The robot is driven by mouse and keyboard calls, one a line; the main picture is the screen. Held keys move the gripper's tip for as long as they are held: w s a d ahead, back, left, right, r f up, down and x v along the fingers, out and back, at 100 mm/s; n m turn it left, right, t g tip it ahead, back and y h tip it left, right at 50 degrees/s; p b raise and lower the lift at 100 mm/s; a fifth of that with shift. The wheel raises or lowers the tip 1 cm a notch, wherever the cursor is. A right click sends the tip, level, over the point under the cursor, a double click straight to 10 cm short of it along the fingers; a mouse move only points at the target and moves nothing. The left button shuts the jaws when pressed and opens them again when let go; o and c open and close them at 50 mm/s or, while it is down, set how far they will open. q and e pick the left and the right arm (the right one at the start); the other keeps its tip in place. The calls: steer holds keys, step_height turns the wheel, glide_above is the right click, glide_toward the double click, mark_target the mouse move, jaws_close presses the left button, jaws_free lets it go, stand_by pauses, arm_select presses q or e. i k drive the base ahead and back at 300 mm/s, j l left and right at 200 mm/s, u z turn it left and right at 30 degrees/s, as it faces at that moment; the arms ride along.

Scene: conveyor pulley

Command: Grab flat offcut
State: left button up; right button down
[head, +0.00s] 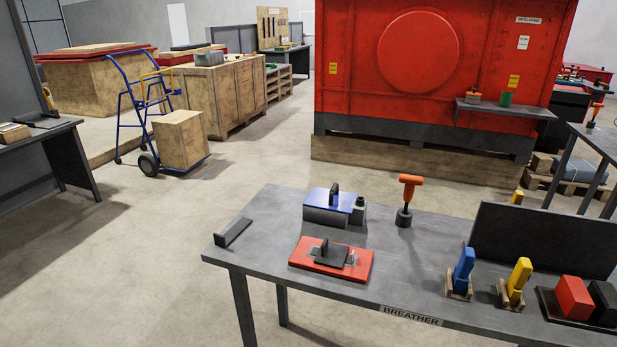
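The flat offcut cannot be named with certainty. A dark grey flat strip (233,232), raised along one edge, lies alone at the left end of the grey table labelled BREATHER (408,255). A red flat plate (307,262) lies to its right, with a small dark tilted piece (331,255) and light metal bits on top. Neither of my grippers shows in the head view.
On the table stand a blue-topped block (323,212), an orange-handled tool (408,200), blue (463,272) and yellow (518,280) upright pieces, and red and black blocks (574,298). A red machine (430,70) stands behind. Floor left of the table is clear.

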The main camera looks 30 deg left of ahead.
mark_target(224, 241)
steer(key=u, duration=1.55)
